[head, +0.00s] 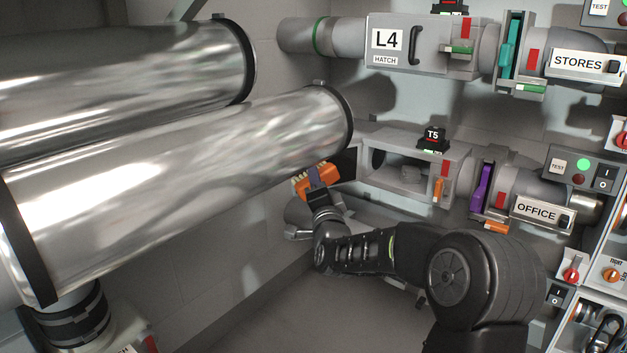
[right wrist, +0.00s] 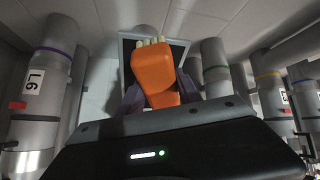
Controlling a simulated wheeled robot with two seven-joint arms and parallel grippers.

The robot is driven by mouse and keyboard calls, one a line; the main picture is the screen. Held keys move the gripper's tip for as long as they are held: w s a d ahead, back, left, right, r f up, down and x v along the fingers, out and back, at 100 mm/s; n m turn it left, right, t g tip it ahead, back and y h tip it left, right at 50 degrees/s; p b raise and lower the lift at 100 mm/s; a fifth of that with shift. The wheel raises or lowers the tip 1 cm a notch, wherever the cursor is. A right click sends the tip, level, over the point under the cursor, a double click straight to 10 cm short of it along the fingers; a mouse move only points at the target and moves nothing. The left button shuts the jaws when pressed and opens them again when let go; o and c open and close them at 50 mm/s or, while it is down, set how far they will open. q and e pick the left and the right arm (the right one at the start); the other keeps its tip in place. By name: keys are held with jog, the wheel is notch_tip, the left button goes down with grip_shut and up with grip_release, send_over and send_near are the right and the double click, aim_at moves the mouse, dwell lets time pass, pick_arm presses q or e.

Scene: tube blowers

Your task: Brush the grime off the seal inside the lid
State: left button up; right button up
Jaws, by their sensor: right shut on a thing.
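My right gripper (head: 314,178) is shut on an orange brush (head: 316,182) with pale bristles. In the right wrist view the orange brush (right wrist: 155,80) points away from me with its bristles (right wrist: 150,42) in front of an open lid (right wrist: 182,48) with a dark rim. In the head view the lid (head: 346,164) stands open at the left end of the T5 box (head: 405,168), just right of the brush. I cannot tell whether the bristles touch the seal. No grime can be made out. My left gripper is not in view.
Two large shiny pipes (head: 180,170) cross the left side, close above my right gripper. The closed L4 hatch box (head: 408,40) is above T5. The OFFICE tube (head: 535,210) and switch panels are at right. The floor below is clear.

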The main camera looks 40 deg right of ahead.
jog(key=shift+s+a, duration=0.1)
jog(key=shift+s, duration=1.6)
jog(key=shift+s, duration=0.1)
jog(key=shift+s+a+r, duration=0.1)
jog(key=shift+s+a, duration=0.05)
jog(key=shift+s, duration=1.25)
